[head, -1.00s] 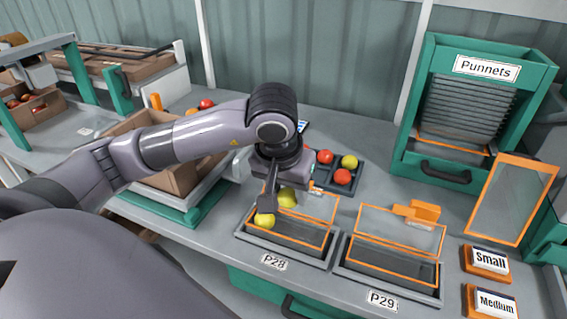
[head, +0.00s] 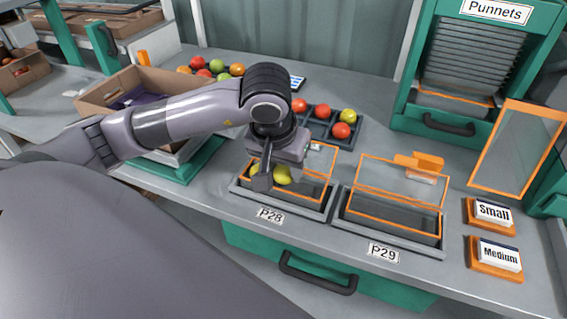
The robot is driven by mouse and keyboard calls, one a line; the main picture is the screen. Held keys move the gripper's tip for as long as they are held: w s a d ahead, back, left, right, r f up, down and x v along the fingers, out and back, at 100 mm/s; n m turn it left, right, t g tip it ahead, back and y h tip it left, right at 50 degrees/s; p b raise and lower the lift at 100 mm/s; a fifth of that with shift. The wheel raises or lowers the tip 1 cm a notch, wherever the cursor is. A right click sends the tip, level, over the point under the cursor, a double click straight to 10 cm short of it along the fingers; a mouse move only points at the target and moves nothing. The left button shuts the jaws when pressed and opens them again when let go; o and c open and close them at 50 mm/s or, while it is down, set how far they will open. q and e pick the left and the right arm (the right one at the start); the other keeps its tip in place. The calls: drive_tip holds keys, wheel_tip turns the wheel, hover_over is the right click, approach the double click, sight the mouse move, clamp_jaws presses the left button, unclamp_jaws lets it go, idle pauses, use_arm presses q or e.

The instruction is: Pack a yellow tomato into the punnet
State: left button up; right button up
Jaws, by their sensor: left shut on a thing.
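A clear punnet with orange edges (head: 326,184) sits in the grey holder labelled P28. My left gripper (head: 272,178) reaches down into this punnet, shut on a yellow tomato (head: 283,175). One dark finger shows in front of the tomato; the other finger is hidden. Another yellow tomato (head: 254,170) lies at the left end of the punnet, partly covered by the finger. I cannot tell whether the held tomato touches the punnet floor. A further yellow tomato (head: 348,116) sits in the dark sectioned tray (head: 319,128) behind. My right gripper is not in view.
A second punnet (head: 400,185) stands empty in the P29 holder, with an orange device (head: 419,163) behind it. Red tomatoes share the dark tray. The green punnet dispenser (head: 413,112) is at back right. Small (head: 493,213) and Medium (head: 498,254) blocks lie at right.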

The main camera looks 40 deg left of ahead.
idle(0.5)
use_arm(q)
drive_tip(key=shift+b, duration=0.3)
drive_tip(key=o, duration=0.8)
drive_tip(key=shift+c, duration=1.4)
